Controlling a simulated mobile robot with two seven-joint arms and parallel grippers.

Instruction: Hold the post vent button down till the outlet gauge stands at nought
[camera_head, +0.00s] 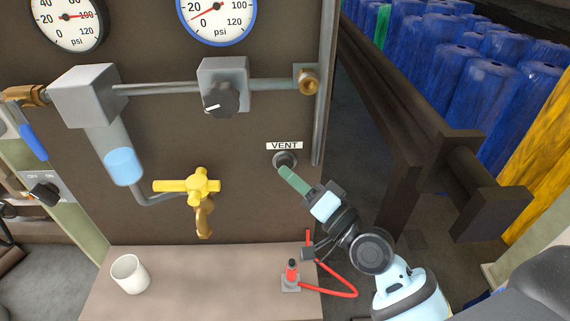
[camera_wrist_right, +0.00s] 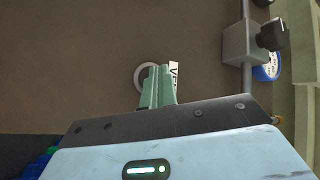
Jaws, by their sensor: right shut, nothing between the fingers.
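The vent button (camera_head: 284,158) is a dark round button in a grey ring under a white VENT label (camera_head: 284,146) on the brown panel. My right gripper (camera_head: 284,171) is shut and empty, its green fingertips at the button's lower edge in the head view. In the right wrist view the fingertips (camera_wrist_right: 160,70) overlap the button's ring (camera_wrist_right: 142,78). I cannot tell whether they touch or press it. The blue-rimmed gauge (camera_head: 217,12) has its red needle pointing lower left, seemingly a little above 0. Its top is cut off, and no outlet label shows. My left gripper is out of view.
A black-rimmed gauge (camera_head: 68,18) is at upper left. A regulator with a black knob (camera_head: 221,98) sits on the pipe. A yellow tap (camera_head: 188,186), a white mug (camera_head: 130,273) and a red-black device (camera_head: 291,275) with a red hose are lower. A dark rail (camera_head: 440,130) stands right.

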